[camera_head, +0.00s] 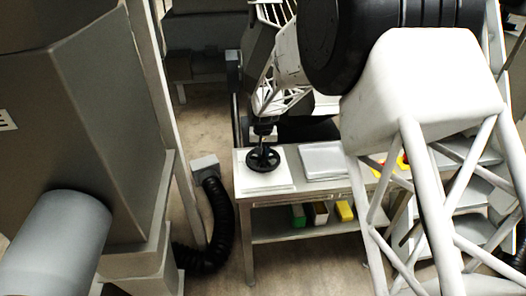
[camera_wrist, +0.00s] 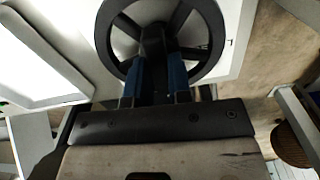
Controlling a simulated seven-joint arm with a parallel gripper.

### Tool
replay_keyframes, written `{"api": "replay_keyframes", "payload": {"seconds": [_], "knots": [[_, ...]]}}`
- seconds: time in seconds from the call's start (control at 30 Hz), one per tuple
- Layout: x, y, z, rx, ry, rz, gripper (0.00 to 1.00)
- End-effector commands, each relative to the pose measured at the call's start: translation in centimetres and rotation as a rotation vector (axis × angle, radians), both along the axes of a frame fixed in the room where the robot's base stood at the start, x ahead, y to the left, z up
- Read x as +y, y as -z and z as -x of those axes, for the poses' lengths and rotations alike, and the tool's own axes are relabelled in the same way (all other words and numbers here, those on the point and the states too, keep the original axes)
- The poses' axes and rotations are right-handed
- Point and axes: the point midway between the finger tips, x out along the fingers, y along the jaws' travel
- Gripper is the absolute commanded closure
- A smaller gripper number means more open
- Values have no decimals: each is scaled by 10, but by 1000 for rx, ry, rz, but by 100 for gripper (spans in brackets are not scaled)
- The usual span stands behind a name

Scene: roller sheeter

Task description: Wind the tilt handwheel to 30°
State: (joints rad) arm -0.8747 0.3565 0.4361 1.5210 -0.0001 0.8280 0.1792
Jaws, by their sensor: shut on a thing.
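A black spoked handwheel (camera_head: 263,159) lies on a white plate (camera_head: 275,181) at the left end of the bench. In the wrist view the handwheel (camera_wrist: 215,28) fills the top middle, with its rim and spokes showing. My gripper (camera_head: 264,140) comes down on the wheel from above. In the wrist view its two blue-sided fingers (camera_wrist: 160,75) reach to the wheel's middle and are shut on a dark upright part there. The fingertips are partly lost against the dark wheel. No angle scale can be read.
A pale tray (camera_head: 324,160) lies on the bench right of the wheel. A black corrugated hose (camera_head: 219,213) and a large grey machine (camera_head: 75,130) are at the left. My arm hides the bench's right part.

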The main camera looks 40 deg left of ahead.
Motion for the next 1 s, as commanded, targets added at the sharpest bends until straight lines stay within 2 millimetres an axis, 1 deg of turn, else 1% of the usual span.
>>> {"api": "replay_keyframes", "payload": {"seconds": [0.27, 0.47, 0.67, 1.0], "knots": [[0, 0, 0, 0, 52, 0, 100], [0, 0, 0, -1, 154, -1, 100], [0, 0, -1, -1, 309, -1, 100], [-1, 0, 0, 0, 630, 0, 100]]}}
